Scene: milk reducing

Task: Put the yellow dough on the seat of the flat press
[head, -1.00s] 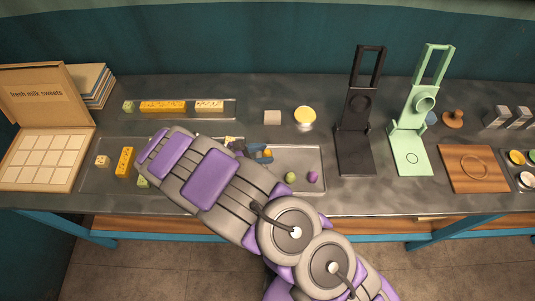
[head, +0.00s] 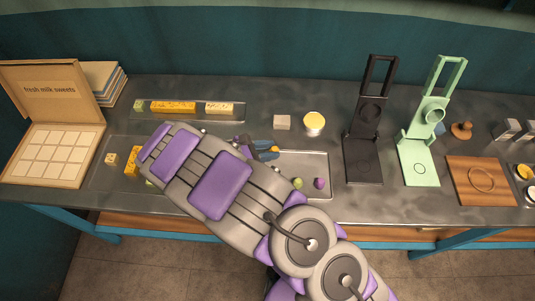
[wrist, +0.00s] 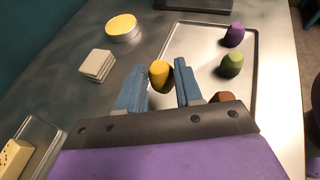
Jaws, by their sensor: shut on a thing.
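My gripper (wrist: 160,84) is shut on the yellow dough (wrist: 160,75), a small rounded lump between its two blue fingers. In the head view my gripper (head: 264,149) is over the left part of the right-hand metal tray, with the dough (head: 273,149) showing at the fingertips. Two presses stand to the right: a black one (head: 364,162) and a pale green one (head: 420,171), each with a flat base and a raised, hinged upper part. I cannot tell which is the flat press. Both bases look empty.
The tray (head: 325,155) holds a green lump (head: 297,183) and a purple lump (head: 319,183); a brown lump (wrist: 222,97) shows in the wrist view. A pale block (head: 282,122) and a yellow-topped round container (head: 314,123) stand behind. Bare counter separates tray and black press.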

